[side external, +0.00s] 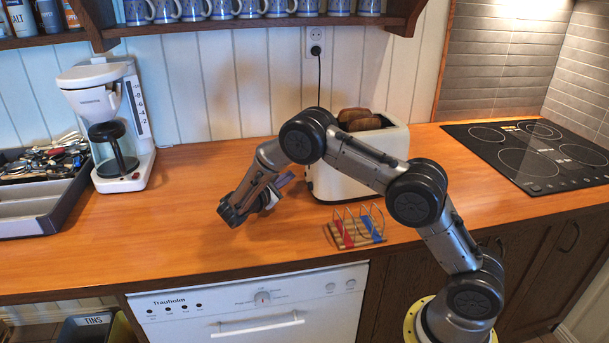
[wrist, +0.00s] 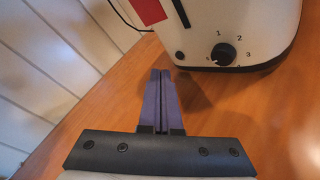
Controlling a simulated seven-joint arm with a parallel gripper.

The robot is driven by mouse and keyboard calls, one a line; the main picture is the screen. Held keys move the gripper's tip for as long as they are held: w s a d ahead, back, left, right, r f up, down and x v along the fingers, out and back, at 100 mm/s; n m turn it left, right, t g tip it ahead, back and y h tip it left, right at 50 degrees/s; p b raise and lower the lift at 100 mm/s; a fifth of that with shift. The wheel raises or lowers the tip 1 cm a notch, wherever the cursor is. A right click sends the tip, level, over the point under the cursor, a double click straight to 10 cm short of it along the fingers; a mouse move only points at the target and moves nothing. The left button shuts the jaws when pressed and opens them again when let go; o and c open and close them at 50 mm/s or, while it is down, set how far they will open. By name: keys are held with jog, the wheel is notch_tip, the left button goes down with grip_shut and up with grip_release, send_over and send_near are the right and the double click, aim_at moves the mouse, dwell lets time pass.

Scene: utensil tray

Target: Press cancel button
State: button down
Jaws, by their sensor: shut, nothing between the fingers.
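The white toaster (side external: 365,170) stands on the wooden counter behind my arm, with brown toast slices (side external: 358,120) in its top. In the wrist view the toaster's lower end (wrist: 245,25) fills the top right. It carries a black dial (wrist: 225,54) marked with numbers, and a small dark round button (wrist: 179,55) left of the dial. No label on the button can be read. My gripper (side external: 288,178) is left of the toaster, shut and empty. In the wrist view its fingers (wrist: 160,73) are together, apart from the button and just below it in the picture.
A toast rack (side external: 357,228) with red and blue parts stands in front of the toaster. A coffee maker (side external: 105,130) and cutlery tray (side external: 75,200) are at left. A hob (side external: 530,155) is at right. The counter left of my gripper is clear.

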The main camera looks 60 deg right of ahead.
jog(key=shift+w+a, duration=1.25)
jog(key=shift+a, duration=0.2)
notch_tip(320, 180, up, 7)
jog(key=d+m, duration=0.1)
jog(key=m, duration=0.1)
jog(key=s+d+r+m+y, duration=0.1)
jog(key=s+r+m+y, duration=0.3)
jog(key=s+r, duration=1.1)
jog(key=s+a+f+m+t+y, duration=0.1)
jog(key=s+a+m+y, duration=0.15)
jog(key=s, duration=0.55)
jog(key=s+a+m+t+y, duration=0.1)
jog(key=s+a+y, duration=0.25)
jog(key=s, duration=0.35)
jog(key=s+a+f+m+t+y, duration=0.2)
jog(key=s+a+f+y, duration=0.4)
jog(key=a, duration=0.4)
jog(key=shift+a+f, duration=0.2)
jog(key=shift+f, duration=0.4)
